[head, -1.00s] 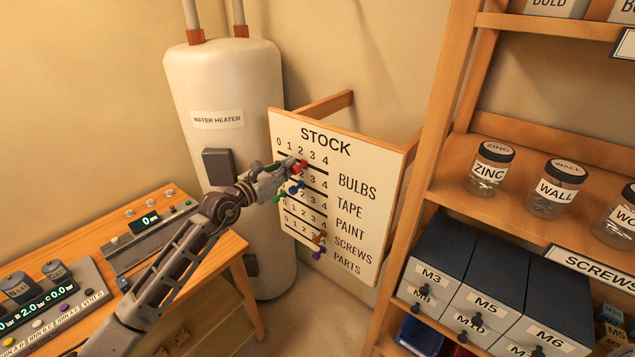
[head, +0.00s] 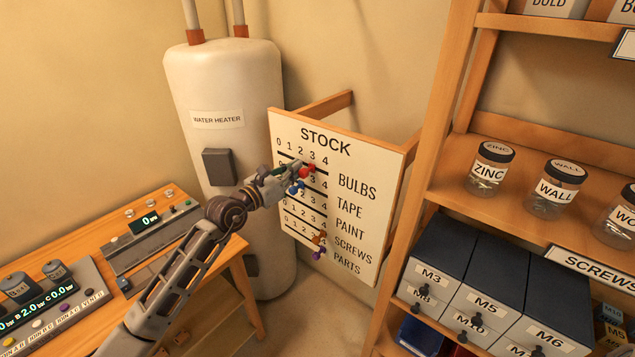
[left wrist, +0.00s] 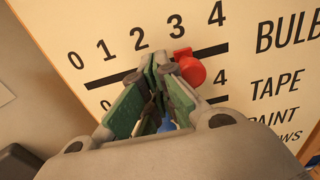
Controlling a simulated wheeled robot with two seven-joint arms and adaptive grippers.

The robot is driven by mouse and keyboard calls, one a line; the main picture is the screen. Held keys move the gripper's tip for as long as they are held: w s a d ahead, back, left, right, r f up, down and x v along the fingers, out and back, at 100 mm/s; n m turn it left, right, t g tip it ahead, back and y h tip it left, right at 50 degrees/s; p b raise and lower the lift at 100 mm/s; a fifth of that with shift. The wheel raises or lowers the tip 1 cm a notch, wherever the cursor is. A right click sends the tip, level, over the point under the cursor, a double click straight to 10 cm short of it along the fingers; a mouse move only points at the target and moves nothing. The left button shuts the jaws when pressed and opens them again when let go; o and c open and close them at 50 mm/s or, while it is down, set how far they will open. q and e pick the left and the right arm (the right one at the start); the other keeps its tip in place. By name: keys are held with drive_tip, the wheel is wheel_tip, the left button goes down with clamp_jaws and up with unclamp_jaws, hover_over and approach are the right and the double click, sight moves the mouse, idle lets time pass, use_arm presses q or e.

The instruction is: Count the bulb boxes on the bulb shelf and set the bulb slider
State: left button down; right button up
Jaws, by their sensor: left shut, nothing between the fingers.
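The STOCK board (head: 350,215) shows rows of numbers from 0 to 4 beside the labels BULBS, TAPE, PAINT, SCREWS and PARTS. The red bulb slider (head: 308,170) is on the top track; in the left wrist view its round knob (left wrist: 190,70) sits below the 3. My left gripper (head: 299,170) is shut and empty, its fingertips (left wrist: 167,62) right against the knob's left side or very close to it. Boxes (head: 556,6) with cut-off labels stand on the top shelf; they cannot be counted here. My right gripper is out of view.
A blue slider (head: 297,187) lies just below my gripper; orange (head: 319,237) and purple (head: 317,253) sliders are lower. A water heater (head: 222,80) stands behind left, a bench (head: 220,262) at left. The shelving post (head: 430,150) is close to the board's right.

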sight(300, 175)
use_arm(q)
drive_tip(key=shift+s+d, duration=0.55)
drive_tip(key=shift+d, duration=0.15)
drive_tip(key=shift+s+d, duration=0.7)
drive_tip(key=shift+d, duration=0.25)
drive_tip(key=shift+w+a, duration=0.2)
drive_tip(key=shift+a, duration=0.45)
drive_tip(key=shift+s+a, duration=0.1)
idle(0.5)
drive_tip(key=shift+s+a, duration=0.1)
drive_tip(key=shift+s, duration=0.05)
drive_tip(key=shift+v, duration=1.2)
drive_tip(key=v, duration=0.6)
drive_tip(key=shift+b, duration=0.3)
